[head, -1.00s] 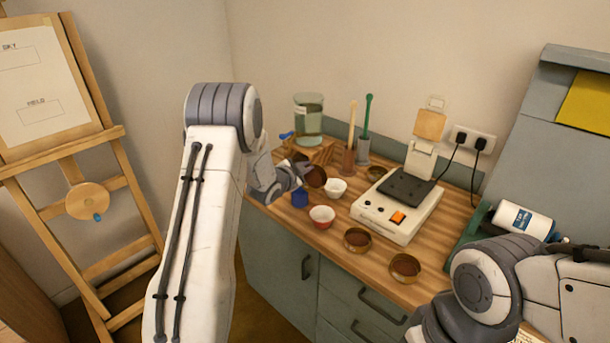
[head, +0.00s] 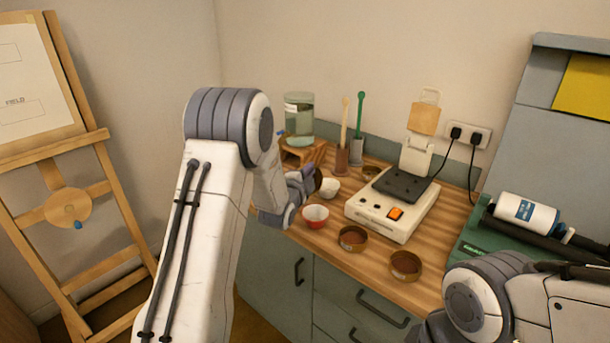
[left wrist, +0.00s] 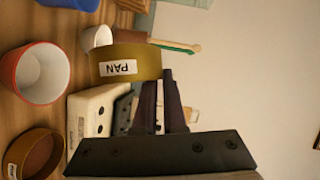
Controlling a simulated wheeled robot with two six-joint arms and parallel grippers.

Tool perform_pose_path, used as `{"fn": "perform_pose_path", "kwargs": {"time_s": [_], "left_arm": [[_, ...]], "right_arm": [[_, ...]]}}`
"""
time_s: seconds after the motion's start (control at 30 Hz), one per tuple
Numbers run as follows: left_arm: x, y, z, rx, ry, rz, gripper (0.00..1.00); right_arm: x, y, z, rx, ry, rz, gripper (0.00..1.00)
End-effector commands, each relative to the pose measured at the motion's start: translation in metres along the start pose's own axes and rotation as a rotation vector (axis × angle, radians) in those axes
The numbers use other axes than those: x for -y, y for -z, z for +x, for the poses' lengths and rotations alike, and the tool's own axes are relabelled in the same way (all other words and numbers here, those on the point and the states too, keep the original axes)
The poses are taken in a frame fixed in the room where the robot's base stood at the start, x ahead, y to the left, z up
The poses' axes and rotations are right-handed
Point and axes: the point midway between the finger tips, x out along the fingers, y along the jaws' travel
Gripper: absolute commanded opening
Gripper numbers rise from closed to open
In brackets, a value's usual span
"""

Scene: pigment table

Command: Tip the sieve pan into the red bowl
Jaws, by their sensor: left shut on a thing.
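My left gripper (head: 308,181) is shut on the sieve pan (left wrist: 125,63), a brass ring with a "PAN" label. In the head view the pan (head: 318,181) shows as a narrow dark disc, apparently steeply tilted, partly hidden by the gripper. The red bowl (head: 315,216), red outside and white inside, stands on the table just below the pan in the picture. It also shows in the left wrist view (left wrist: 40,73), apart from the pan, and its visible inside looks empty. The pan's contents are hidden. My right gripper is out of view; only its arm shows at lower right.
A white bowl (head: 329,188) stands close behind the red one. Two brass sieve pans (head: 352,238) (head: 405,264) lie along the front edge. A white device (head: 385,222) stands to the right. A glass jar (head: 299,118) on a wooden stand and upright tools (head: 358,130) are behind.

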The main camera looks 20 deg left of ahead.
Motion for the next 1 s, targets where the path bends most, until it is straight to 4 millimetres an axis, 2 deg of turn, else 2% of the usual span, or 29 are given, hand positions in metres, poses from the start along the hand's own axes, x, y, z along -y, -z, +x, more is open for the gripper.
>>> {"fn": "perform_pose_path", "kwargs": {"time_s": [0.03,1.0], "left_arm": [[-0.004,0.000,0.000,-0.001,0.008,0.010,0.00],[-0.033,0.014,-0.005,0.001,0.117,0.271,0.00]], "right_arm": [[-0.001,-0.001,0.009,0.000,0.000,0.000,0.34],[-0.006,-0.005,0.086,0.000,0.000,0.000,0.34]]}}
